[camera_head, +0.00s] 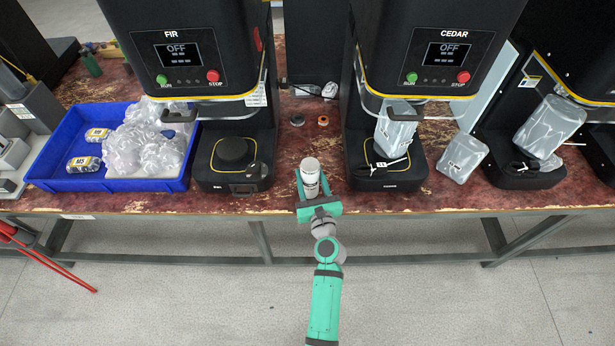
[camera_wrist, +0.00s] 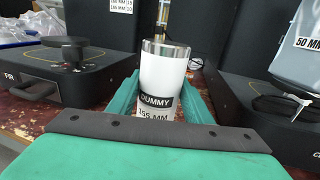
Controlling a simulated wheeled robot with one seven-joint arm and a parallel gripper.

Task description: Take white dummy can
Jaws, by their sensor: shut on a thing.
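The white dummy can (camera_head: 310,172) is a white cylinder with a metal rim. In the wrist view the can (camera_wrist: 162,85) stands upright and bears a black "DUMMY" label above "155 MM". My green gripper (camera_head: 311,190) reaches over the front edge of the table, between the FIR and CEDAR machines. Its fingers (camera_wrist: 160,103) lie on both sides of the can and are shut on it. The can's lower part is hidden behind the gripper's palm in the wrist view. I cannot tell whether its base touches the table.
The FIR machine (camera_head: 178,62) stands left and the CEDAR machine (camera_head: 440,62) right, both reading OFF. A blue tray (camera_head: 110,184) with plastic bags is at far left. Bagged items (camera_head: 462,157) sit right. Small round parts (camera_head: 297,120) lie behind the can on the red table (camera_head: 420,200).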

